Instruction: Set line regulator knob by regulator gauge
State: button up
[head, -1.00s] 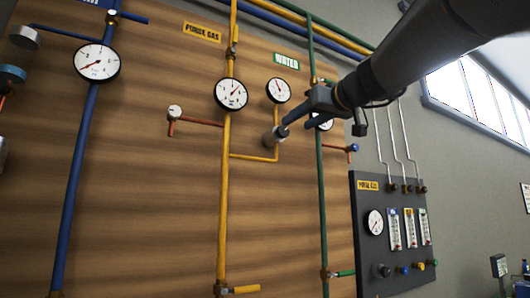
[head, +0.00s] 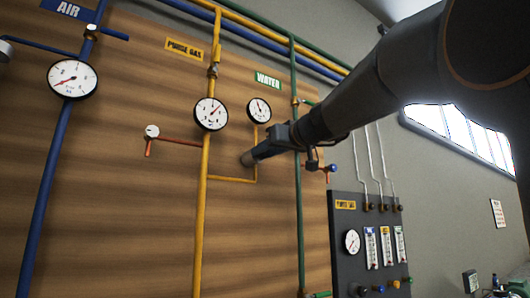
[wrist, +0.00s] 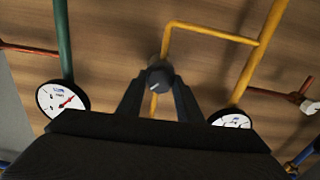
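The line regulator knob (wrist: 158,76) is small, dark and round with a light mark, on the yellow branch pipe. My gripper (wrist: 159,84) has one finger on each side of it, and they look to touch it. In the head view my gripper (head: 249,158) covers the knob. The white regulator gauge (head: 259,110) stands above on the same yellow branch (head: 255,142). Its needle points up and slightly left. In the wrist view my gripper's body hides this gauge.
A larger gauge (head: 211,114) sits on the main yellow pipe (head: 202,205). The green pipe (head: 298,215) runs close beside my arm, with a gauge (wrist: 62,98) on it. A grey flowmeter panel (head: 343,268) stands at the right.

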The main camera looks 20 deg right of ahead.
jog(key=c, duration=0.5)
jog(key=m+b, duration=0.2)
jog(key=m, duration=0.2)
jog(key=shift+f, duration=0.1)
jog(key=shift+m+b, duration=0.4)
jog(key=shift+m, duration=4)
